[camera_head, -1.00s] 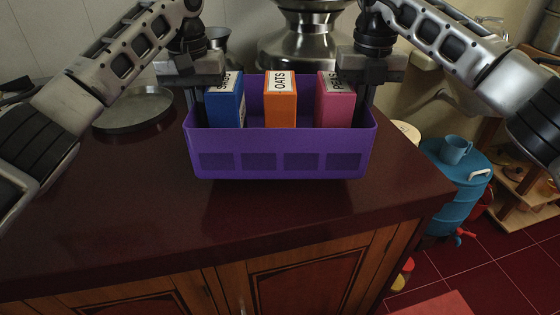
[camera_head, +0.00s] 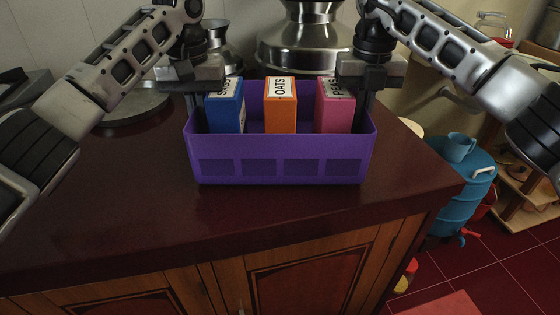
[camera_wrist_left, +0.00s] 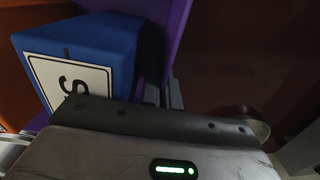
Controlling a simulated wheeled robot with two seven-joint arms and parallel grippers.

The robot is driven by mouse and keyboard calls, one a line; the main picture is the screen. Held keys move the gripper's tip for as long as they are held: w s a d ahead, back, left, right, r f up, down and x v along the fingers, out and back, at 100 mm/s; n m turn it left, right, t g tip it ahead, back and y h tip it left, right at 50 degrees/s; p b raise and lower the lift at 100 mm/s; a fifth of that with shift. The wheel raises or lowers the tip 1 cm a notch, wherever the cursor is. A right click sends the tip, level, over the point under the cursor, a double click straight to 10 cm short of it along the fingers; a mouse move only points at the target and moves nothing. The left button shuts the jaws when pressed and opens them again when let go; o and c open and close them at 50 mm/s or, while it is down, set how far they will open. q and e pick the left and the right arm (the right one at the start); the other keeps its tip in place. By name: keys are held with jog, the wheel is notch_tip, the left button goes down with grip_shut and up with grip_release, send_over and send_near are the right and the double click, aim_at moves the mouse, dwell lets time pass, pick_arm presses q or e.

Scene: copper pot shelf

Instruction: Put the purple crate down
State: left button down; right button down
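The purple crate (camera_head: 280,166) is level over the dark red countertop, its base at or very near the surface; I cannot tell whether a thin gap is left. It holds a blue box (camera_head: 225,108), an orange OATS box (camera_head: 280,108) and a pink box (camera_head: 335,110), all upright. My left gripper (camera_head: 198,112) is shut on the crate's left end wall, and my right gripper (camera_head: 365,108) on its right end wall. In the left wrist view, the purple wall (camera_wrist_left: 176,30) runs up to the fingers, beside the blue box (camera_wrist_left: 85,60). The fingertips are partly hidden.
The countertop (camera_head: 120,205) is clear in front of the crate and to both sides. A metal pan (camera_head: 135,108) lies at the back left. Large metal pots (camera_head: 305,45) stand behind the crate. The counter ends at the right, beside a blue barrel (camera_head: 465,190) with a mug.

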pick_arm(q)
jog(key=shift+f+b, duration=0.5)
pick_arm(e)
jog(key=shift+f, duration=0.5)
pick_arm(q)
jog(key=c, duration=1.8)
grip_release()
pick_arm(e)
jog(key=c, duration=1.8)
grip_release()
jog(key=shift+d, duration=0.1)
pick_arm(q)
jog(key=shift+o, duration=0.8)
pick_arm(e)
jog(key=shift+o, duration=0.8)
pick_arm(q)
jog(key=o, duration=0.8)
jog(key=shift+r, duration=0.1)
notch_tip(320, 180, up, 12)
jog(key=shift+f, duration=0.1)
pick_arm(e)
jog(key=shift+o, duration=0.5)
jog(key=o, duration=0.7)
